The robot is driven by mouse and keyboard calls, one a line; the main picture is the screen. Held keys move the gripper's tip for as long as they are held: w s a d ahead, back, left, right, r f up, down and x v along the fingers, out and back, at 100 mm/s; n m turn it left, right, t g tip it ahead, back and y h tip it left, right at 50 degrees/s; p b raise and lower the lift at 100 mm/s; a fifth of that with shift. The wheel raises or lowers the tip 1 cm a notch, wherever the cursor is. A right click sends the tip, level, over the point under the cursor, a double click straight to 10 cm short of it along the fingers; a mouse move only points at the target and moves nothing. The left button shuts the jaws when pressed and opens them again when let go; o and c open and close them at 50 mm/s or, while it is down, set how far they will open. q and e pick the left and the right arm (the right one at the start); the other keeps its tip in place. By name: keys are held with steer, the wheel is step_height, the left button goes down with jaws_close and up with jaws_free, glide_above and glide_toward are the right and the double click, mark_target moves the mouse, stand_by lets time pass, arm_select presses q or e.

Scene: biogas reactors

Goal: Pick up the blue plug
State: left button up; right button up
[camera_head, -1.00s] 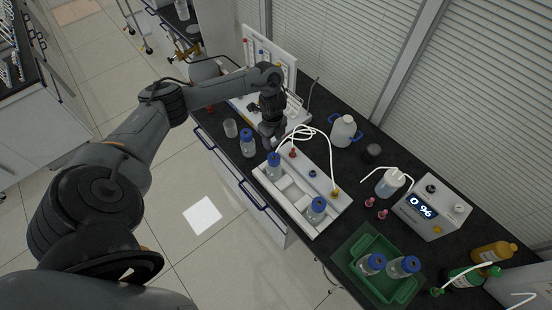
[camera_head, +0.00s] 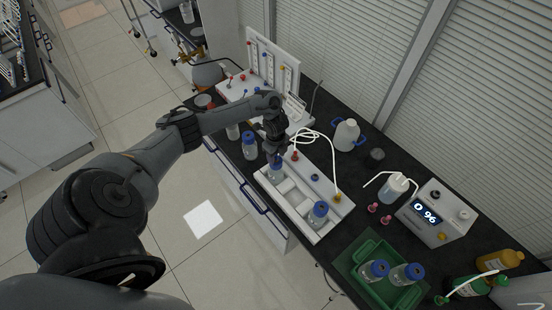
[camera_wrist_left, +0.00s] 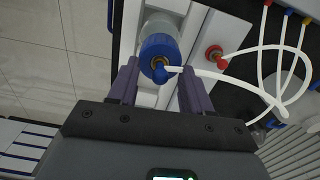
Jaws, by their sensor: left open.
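The blue plug (camera_wrist_left: 158,77) shows in the left wrist view at the middle of the blue cap of a bottle (camera_wrist_left: 160,42), with a white hose end beside it. My left gripper (camera_wrist_left: 156,82) is open. Its two fingers stand on either side of the plug and the near edge of the cap, and I cannot tell whether they touch anything. In the head view my left gripper (camera_head: 276,153) is right above the bottle (camera_head: 275,172) at the far left end of the white rack, and it hides the plug there. My right gripper is not in view.
The white rack (camera_head: 322,233) also holds a second blue-capped bottle (camera_head: 318,212), a red plug (camera_head: 295,156) and a yellow plug (camera_head: 337,198). White hoses loop behind the rack. Another bottle (camera_head: 249,145) stands close by on the left. A green tray (camera_head: 350,262) lies nearer.

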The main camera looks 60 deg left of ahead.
arm_select(q)
steer(key=shift+f, duration=0.35)
jaws_close()
steer(key=shift+r, duration=0.2)
